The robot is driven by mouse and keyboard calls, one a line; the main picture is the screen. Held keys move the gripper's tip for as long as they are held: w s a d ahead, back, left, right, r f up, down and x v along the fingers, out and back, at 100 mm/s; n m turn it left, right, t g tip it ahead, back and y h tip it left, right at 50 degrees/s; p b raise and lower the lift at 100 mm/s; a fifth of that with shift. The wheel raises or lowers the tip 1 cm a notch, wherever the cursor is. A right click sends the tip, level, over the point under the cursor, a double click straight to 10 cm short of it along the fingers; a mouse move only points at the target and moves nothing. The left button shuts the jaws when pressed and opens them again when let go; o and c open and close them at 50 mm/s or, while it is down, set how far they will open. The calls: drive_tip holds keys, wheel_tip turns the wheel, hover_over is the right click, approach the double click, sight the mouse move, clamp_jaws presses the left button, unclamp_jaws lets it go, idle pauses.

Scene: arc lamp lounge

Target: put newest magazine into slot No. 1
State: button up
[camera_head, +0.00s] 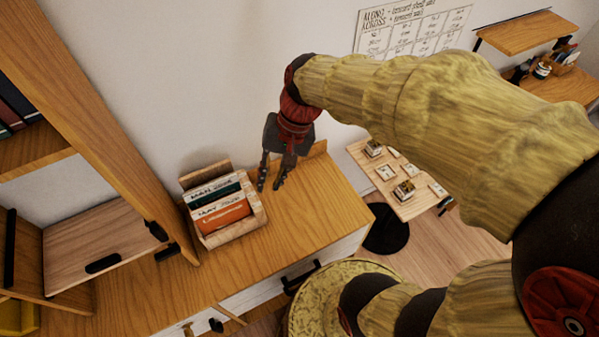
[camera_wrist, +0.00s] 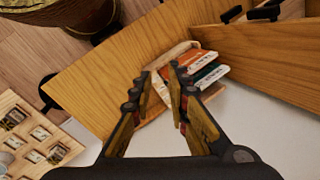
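A wooden holder (camera_head: 254,224) stands on the cabinet top with two magazines leaning in it. The front magazine is orange (camera_head: 222,213) with a white title band that seems to begin "MAY". The one behind is dark green (camera_head: 214,193) with a band that seems to begin "MA"; the years are too small to read surely. In the wrist view the orange (camera_wrist: 197,61) and green (camera_wrist: 209,76) magazines show beyond my fingers. My gripper (camera_head: 270,183) points down to the right of the holder, open and empty. No slot number is readable.
A wooden shelf unit (camera_head: 110,110) with compartments and black handles stands at left; dark books (camera_head: 14,105) sit in it. A written chart (camera_head: 412,28) hangs on the wall. A low table (camera_head: 408,205) with small cards stands beyond. The cabinet top (camera_head: 310,205) is clear right of the holder.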

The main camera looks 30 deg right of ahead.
drive_tip(key=s+d+r+n+t+h, duration=0.3)
drive_tip(key=s+r+n+t, duration=0.1)
drive_tip(key=s+r, duration=0.3)
drive_tip(key=shift+d+r+n+t+h, duration=0.3)
drive_tip(key=shift+r+n+t+h, duration=0.15)
drive_tip(key=shift+n, duration=0.45)
drive_tip(key=shift+f, duration=0.1)
wheel_tip(320, 180, down, 10)
drive_tip(key=b, duration=1)
drive_tip(key=shift+f+b, duration=0.2)
drive_tip(key=shift+b, duration=0.1)
